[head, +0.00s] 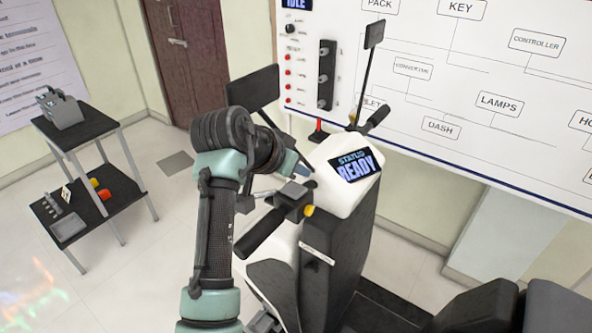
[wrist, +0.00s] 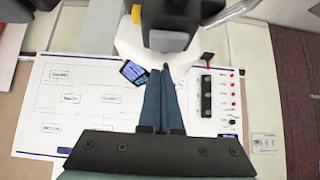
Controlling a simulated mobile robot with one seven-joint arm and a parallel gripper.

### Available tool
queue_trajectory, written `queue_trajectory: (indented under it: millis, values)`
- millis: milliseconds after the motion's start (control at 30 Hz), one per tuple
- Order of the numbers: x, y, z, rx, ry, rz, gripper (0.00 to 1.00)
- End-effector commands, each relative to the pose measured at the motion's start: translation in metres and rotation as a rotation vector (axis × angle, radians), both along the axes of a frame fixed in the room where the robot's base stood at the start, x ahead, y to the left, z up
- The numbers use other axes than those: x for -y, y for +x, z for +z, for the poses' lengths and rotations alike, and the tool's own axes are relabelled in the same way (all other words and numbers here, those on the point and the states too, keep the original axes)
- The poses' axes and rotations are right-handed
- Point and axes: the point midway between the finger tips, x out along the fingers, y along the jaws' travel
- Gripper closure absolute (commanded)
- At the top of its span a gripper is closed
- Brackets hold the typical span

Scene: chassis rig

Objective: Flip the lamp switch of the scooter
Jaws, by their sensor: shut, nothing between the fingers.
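The scooter (head: 340,150) has a white front body and a dash screen (head: 355,165) reading "STATUS READY". Its near handlebar carries a dark grey control box (head: 292,200) with a yellow button (head: 308,210). I cannot tell which small part is the lamp switch. My gripper (head: 304,172) is just behind this box, close to the white body. In the wrist view, my gripper (wrist: 164,72) has its teal fingers together and empty, their tips at the lower edge of the grey control box (wrist: 168,40). The yellow button (wrist: 136,14) is left of it. Contact cannot be told.
A mirror (head: 252,88) stands close to my arm, and another mirror (head: 374,34) rises beyond the screen. A wall board (head: 470,90) with a diagram and a switch panel is behind the scooter. A black shelf cart (head: 85,125) stands left, with open floor between.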

Motion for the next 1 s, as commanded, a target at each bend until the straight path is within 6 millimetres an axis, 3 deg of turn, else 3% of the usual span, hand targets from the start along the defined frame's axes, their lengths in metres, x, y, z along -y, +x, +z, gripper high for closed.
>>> queue_trajectory:
  millis: [33,167,533,700,1000]
  values:
    - [0.004,0.001,0.015,0.002,0.001,-0.001,1.0]
    - [0.011,0.002,0.034,0.004,0.001,0.0,1.0]
    - [-0.018,-0.036,0.092,0.004,0.001,0.001,1.0]
    - [-0.023,-0.043,0.104,0.002,0.001,0.001,1.0]
    - [-0.023,-0.045,0.107,0.0,-0.001,0.001,1.0]
